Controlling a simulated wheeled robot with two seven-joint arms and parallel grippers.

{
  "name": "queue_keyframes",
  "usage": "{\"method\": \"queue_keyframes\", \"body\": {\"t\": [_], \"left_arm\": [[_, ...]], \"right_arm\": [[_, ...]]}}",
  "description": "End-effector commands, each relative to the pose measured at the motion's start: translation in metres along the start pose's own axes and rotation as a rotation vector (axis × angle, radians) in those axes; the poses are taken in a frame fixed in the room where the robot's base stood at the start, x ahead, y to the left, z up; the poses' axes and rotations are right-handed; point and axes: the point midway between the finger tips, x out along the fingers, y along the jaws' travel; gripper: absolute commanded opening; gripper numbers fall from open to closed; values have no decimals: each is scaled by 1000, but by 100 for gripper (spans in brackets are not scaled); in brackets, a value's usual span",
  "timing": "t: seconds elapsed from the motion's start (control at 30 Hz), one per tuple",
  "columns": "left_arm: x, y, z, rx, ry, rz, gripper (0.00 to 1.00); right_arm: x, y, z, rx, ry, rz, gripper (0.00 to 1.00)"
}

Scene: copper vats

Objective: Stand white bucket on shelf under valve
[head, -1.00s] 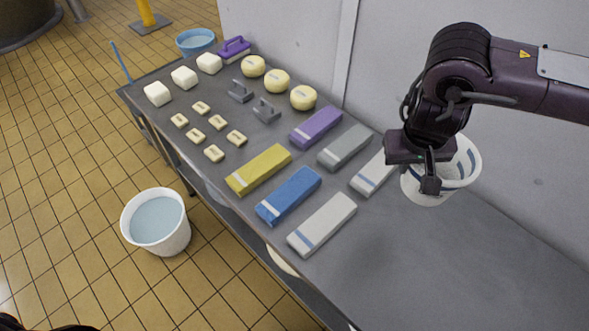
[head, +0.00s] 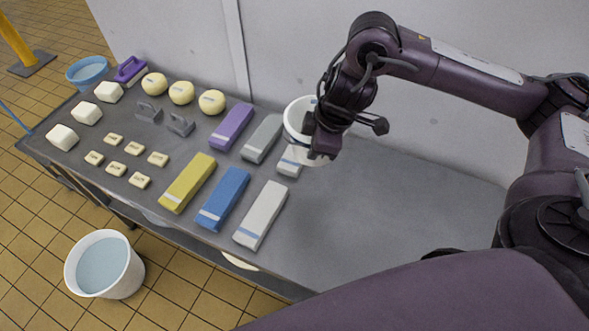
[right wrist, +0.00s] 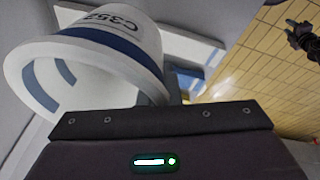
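A white bucket (head: 292,120) with a blue band is at my right gripper (head: 318,150), near the back wall. My right gripper appears shut on the bucket's wall, but its fingertips are mostly hidden. In the right wrist view the bucket (right wrist: 105,55) lies sideways in the picture and shows its open mouth, blue band and dark printed marking. Whether its base touches the table cannot be told. A dark gripper, apparently my left (right wrist: 303,38), shows small at the upper right over the floor. No valve or shelf can be identified.
The grey table (head: 400,205) has free room to the right of the bucket. Long yellow (head: 188,182), blue (head: 222,198), white (head: 260,215), purple and grey bars lie left of it. Another white bucket (head: 125,270) with water stands on the tiled floor.

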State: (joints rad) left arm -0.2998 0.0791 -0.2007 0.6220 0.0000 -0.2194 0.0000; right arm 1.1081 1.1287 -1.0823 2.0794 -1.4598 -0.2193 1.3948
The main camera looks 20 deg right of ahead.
Motion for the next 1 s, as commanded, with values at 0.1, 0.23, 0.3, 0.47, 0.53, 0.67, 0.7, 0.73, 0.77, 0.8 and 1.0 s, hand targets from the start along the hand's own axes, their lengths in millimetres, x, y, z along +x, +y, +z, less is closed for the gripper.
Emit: {"method": "queue_keyframes", "body": {"t": [0.1, 0.23, 0.3, 0.47, 0.53, 0.67, 0.7, 0.73, 0.77, 0.8, 1.0], "left_arm": [[21, 1, 9, 0, -11, 1, 36], [38, 1, 12, -1, -12, 1, 36], [47, 1, 12, -1, -12, 1, 36], [62, 1, 10, -1, -8, 0, 36], [65, 1, 9, -1, -5, 0, 36], [62, 0, 7, -1, -2, -1, 36], [62, 0, 6, -1, -1, -1, 36], [62, 0, 6, -1, -1, -1, 36], [62, 0, 6, -1, 0, -1, 36], [63, 0, 6, -1, 0, -1, 36], [65, 0, 6, -1, 0, -1, 36]], "right_arm": [[36, -7, 9, 2, -3, -8, 0], [68, -11, 17, 4, -2, -8, 0], [86, -13, 22, 4, -2, -8, 0], [120, -17, 30, 4, -2, -5, 0], [130, -18, 33, 4, -2, -4, 0], [138, -18, 34, 2, -1, -2, 0], [140, -18, 35, 2, -1, -1, 0], [143, -18, 35, 2, -1, -1, 0], [146, -19, 37, 3, -2, -2, 0], [152, -20, 38, 4, -3, -2, 0], [178, -23, 45, 3, -2, -1, 0]]}}
